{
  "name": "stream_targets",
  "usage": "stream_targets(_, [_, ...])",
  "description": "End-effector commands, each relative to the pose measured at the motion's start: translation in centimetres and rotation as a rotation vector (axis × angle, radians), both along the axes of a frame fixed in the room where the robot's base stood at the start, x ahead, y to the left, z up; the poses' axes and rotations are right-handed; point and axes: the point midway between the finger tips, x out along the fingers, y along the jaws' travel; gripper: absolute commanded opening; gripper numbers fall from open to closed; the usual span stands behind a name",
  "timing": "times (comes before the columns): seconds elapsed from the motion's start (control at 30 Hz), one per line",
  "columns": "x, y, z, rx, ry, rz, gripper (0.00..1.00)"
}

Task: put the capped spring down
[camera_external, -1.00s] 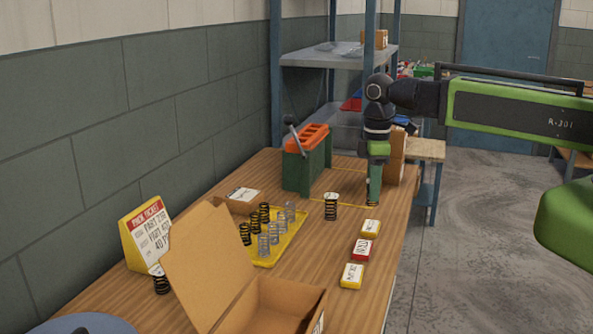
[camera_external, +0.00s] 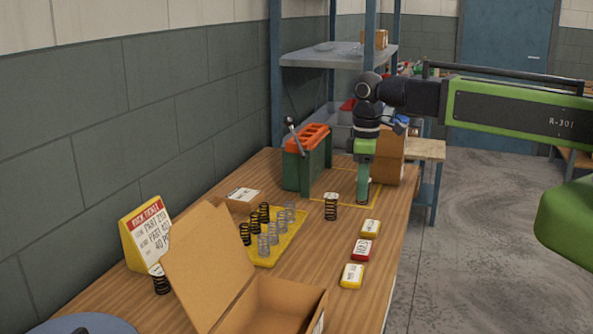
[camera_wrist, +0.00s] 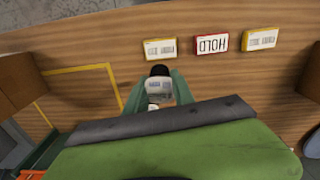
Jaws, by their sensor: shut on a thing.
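My gripper (camera_external: 363,190) points down over the far right part of the bench. In the wrist view its two green fingers (camera_wrist: 158,92) are shut on a capped spring (camera_wrist: 160,72), which shows a dark end and a pale labelled part between them. In the external view the fingers mostly hide it, so I cannot tell whether its bottom touches the bench. Another black spring with a white cap (camera_external: 331,208) stands upright, left and nearer.
Yellow, red and yellow labelled blocks (camera_external: 361,250) line the bench's right side. A cardboard box (camera_external: 390,160) stands behind the gripper.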

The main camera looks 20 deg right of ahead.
Motion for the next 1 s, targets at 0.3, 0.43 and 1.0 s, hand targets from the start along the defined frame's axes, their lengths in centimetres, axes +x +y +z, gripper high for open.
stream_targets(0.3, [-1.0, 10.7, 2.5, 0.0, 0.0, -0.016, 0.0])
stream_targets(0.43, [-3.3, 14.9, 3.4, 0.0, 0.0, 0.053, 0.0])
stream_targets(1.0, [-7.6, 22.3, -0.3, 0.0, 0.0, 0.113, 0.0])
